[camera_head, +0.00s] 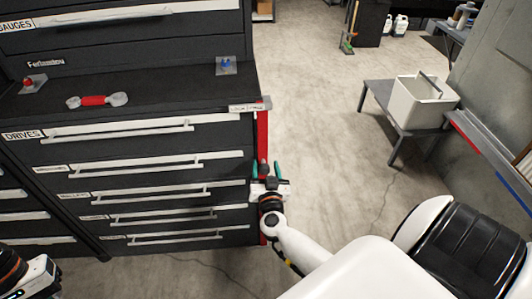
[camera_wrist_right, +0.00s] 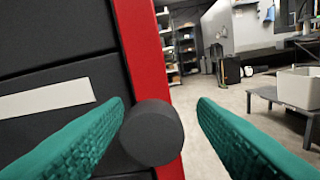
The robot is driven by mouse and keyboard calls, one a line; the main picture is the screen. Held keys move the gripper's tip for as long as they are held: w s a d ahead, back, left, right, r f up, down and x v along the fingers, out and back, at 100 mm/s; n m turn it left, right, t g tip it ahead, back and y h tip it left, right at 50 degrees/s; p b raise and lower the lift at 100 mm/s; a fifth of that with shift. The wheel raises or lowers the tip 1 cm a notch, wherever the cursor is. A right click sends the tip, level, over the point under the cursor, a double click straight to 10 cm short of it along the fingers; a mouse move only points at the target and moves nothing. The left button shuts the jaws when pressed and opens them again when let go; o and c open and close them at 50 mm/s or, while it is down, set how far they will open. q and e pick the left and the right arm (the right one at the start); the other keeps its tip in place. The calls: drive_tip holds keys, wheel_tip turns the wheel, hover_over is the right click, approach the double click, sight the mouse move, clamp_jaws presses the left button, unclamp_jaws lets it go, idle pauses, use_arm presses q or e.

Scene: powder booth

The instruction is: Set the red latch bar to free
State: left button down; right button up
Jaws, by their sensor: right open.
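The red latch bar (camera_head: 263,134) runs upright down the right front edge of the black drawer cabinet (camera_head: 200,241). In the right wrist view the bar (camera_wrist_right: 146,60) carries a round dark knob (camera_wrist_right: 152,133). A white label (camera_head: 247,107), apparently reading LOCK and FREE, sits at the bar's top. My right gripper (camera_head: 265,171) is open at the bar, its teal fingers pointing toward the cabinet. In the wrist view the knob lies between the fingers, closer to the left one. Contact cannot be told. My left gripper is not in view; only part of that arm shows at lower left.
Drawers with long pale handles fill the front. A white bin (camera_head: 418,105) stands on a grey low table (camera_head: 378,93) to the right. The floor between is clear.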

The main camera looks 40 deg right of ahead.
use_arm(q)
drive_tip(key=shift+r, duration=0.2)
use_arm(e)
drive_tip(key=v, duration=1.2)
drive_tip(key=shift+w+d+f, duration=0.1)
